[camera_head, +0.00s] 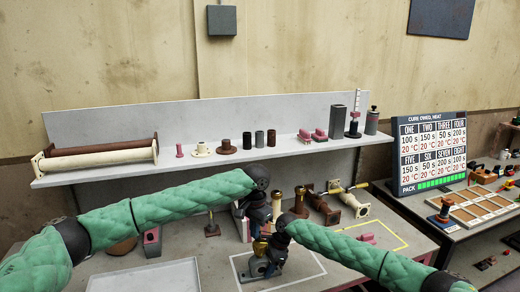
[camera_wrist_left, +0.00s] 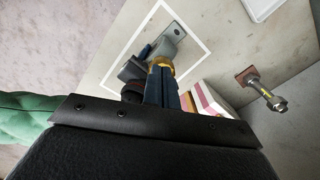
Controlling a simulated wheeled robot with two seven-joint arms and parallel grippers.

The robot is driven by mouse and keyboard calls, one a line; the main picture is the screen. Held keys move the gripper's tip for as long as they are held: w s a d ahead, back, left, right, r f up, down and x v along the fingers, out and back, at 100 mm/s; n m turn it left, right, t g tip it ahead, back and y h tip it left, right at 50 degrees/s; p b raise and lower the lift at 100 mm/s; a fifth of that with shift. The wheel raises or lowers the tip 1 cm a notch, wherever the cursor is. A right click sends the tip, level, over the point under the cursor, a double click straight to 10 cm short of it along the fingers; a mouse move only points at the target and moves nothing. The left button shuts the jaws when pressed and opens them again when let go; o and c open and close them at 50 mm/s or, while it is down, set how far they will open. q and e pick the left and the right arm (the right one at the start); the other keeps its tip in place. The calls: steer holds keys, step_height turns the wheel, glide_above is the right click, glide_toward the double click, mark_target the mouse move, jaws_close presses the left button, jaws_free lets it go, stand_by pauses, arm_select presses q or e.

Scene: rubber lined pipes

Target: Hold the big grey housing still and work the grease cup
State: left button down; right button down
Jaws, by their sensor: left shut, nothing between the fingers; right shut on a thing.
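The big grey housing (camera_head: 258,268) stands on the bench inside a white outlined rectangle. Its flange with a bolt hole also shows in the left wrist view (camera_wrist_left: 172,36). The brass grease cup (camera_head: 260,247) sits on top of the housing; in the left wrist view the cup (camera_wrist_left: 163,63) is partly hidden by my fingertips. My left gripper (camera_head: 259,226) is shut and empty, pointing down just above the cup; whether it touches cannot be told. My right gripper (camera_head: 275,250) comes in from the right, low beside the cup, and is shut on the housing; its fingertips are mostly hidden.
Pink-and-white blocks (camera_wrist_left: 208,100) and an upright bolt on a square base (camera_head: 212,228) stand left of the housing. Flanged pipes (camera_head: 322,205) lie behind to the right. A shelf (camera_head: 120,172) with several parts runs along the back. A yellow-outlined area (camera_head: 385,228) holds pink pieces.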

mark_target(260, 246)
arm_select(q)
step_height(260, 246, down, 7)
steer(key=shift+d, duration=0.25)
stand_by(0.5)
steer(key=shift+w+r, duration=0.1)
steer(key=shift+w, duration=0.05)
stand_by(0.5)
steer(key=shift+w+a, duration=0.45)
steer(key=shift+a, duration=0.25)
steer(key=shift+w+a, duration=0.4)
steer(key=shift+w, duration=0.15)
stand_by(0.8)
steer(key=shift+s+a, duration=0.15)
steer(key=shift+a, duration=0.2)
steer(key=shift+r, duration=0.15)
